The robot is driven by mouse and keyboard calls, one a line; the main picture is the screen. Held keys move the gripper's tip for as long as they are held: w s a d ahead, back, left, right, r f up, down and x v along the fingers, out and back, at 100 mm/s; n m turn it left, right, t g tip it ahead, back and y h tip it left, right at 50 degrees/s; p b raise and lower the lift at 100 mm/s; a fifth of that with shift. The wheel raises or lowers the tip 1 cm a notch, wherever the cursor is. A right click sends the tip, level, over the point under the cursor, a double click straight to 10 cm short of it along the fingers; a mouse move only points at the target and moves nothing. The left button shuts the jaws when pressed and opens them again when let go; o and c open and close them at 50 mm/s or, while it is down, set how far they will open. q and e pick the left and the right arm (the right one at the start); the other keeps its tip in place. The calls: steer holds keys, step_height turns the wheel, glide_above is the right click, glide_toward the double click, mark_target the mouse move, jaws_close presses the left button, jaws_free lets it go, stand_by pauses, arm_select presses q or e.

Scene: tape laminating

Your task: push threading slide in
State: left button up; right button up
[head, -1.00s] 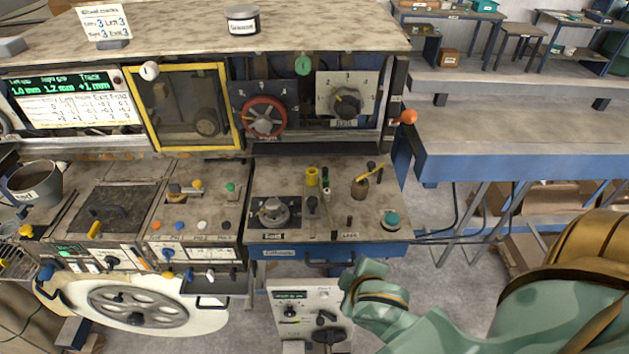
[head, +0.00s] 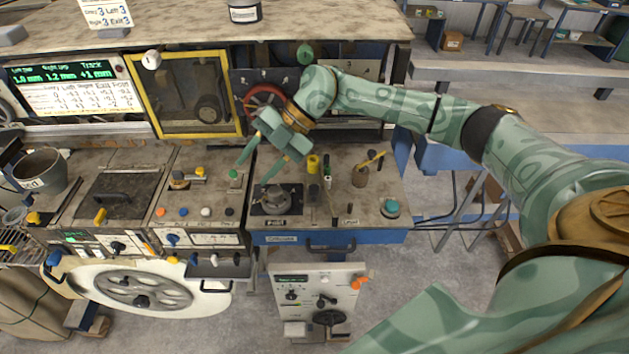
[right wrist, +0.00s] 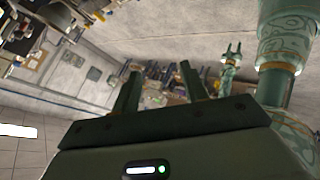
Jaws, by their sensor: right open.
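No part carries a label I can read as the threading slide, so I cannot tell which it is. A green round knob (head: 305,53) sits at the top of the machine's upper opening, and a white knob (head: 151,60) sits at the yellow-framed window. My right gripper (head: 254,172) is open and empty, its fingers pointing down-left over the front of the machine. My right arm partly hides the red handwheel (head: 266,96) and the panel beside it. The right fingers show apart in the right wrist view (right wrist: 160,85). A small green gripper, apparently my left (right wrist: 231,55), shows there with its prongs apart.
A control box (head: 318,301) is below the front edge.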

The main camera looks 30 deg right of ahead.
steer(key=d+r+m+h, duration=0.2)
steer(key=d+h, duration=0.1)
steer(key=d, duration=0.5)
steer(key=m+g+h, duration=0.2)
steer(key=m, duration=0.2)
glide_toward(315, 187)
steer(key=p+x, duration=0.2)
steer(key=x, duration=0.7)
steer(key=shift+p, duration=0.35)
jaws_close()
steer(key=shift+w, duration=0.15)
